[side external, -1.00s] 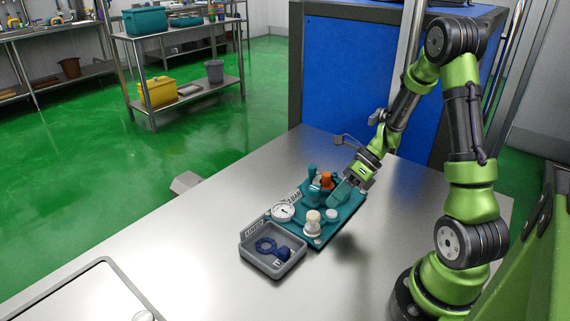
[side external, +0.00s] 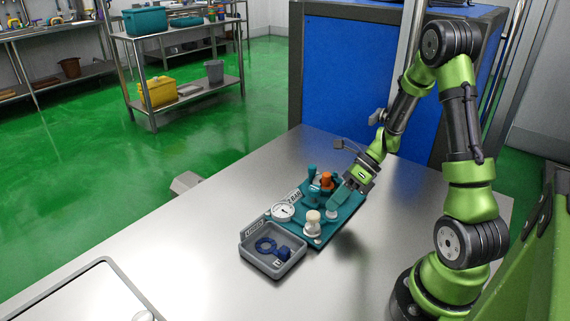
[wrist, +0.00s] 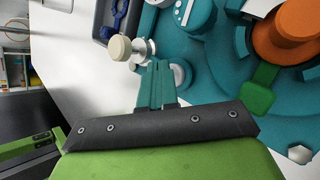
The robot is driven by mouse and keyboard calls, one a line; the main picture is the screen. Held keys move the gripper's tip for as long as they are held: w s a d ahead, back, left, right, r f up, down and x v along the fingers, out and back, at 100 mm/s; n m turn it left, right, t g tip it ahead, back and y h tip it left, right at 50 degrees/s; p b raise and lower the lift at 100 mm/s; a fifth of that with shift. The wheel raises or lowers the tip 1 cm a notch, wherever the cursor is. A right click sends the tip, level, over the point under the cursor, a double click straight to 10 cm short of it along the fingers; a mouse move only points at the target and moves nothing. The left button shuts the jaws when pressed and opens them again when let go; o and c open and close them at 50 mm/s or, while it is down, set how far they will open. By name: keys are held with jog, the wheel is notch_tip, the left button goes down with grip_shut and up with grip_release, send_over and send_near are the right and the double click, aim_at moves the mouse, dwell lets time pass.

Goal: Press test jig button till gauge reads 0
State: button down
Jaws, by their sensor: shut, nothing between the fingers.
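The test jig is a teal plate (side external: 322,237) on the steel table. It carries a white dial gauge (side external: 283,211), whose reading is too small to tell, an orange knob (side external: 327,179), a cream-topped knob (side external: 313,217) and a low white round button (side external: 331,215). My gripper (side external: 335,206) is shut and empty, its teal fingers pointing down at the white button. In the wrist view the fingertips (wrist: 158,68) overlap the left side of the white button (wrist: 183,73). I cannot tell whether they touch it. The cream knob (wrist: 118,47) is just left of them.
A grey tray (side external: 245,252) with dark blue parts (side external: 272,247) stands next to the jig's front left. A teal upright handle (side external: 311,171) rises at the jig's back. The table right of the jig is clear.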

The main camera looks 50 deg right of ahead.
jog(key=shift+f, duration=0.35)
jog(key=shift+r, duration=0.1)
dwell(0.4)
jog(key=shift+r, duration=0.8)
jog(key=shift+r, duration=2.5)
